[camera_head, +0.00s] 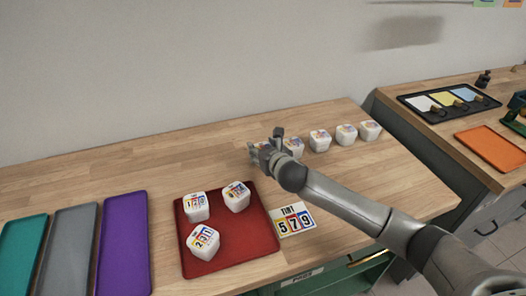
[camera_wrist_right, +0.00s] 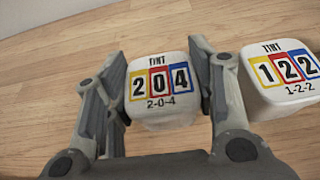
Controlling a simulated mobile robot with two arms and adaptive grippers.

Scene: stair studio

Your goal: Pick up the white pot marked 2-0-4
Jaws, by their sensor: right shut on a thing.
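The white pot marked 2-0-4 (camera_wrist_right: 158,95) sits between the fingers of my right gripper (camera_wrist_right: 160,100) in the right wrist view. Its label shows TINT over yellow, red and blue bands. My right gripper is shut on it. In the head view my right gripper (camera_head: 266,150) is at the left end of the row of white pots, and its hand mostly hides the pot. I cannot tell whether the pot touches the table. My left gripper is not in view.
The pot marked 1-2-2 (camera_wrist_right: 285,75) stands close on the right in the wrist view. Several white pots (camera_head: 346,134) continue the row. A red tray (camera_head: 254,243) holds three pots, beside a 5-7-9 card (camera_head: 294,221). Purple (camera_head: 123,245), grey and teal trays lie left.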

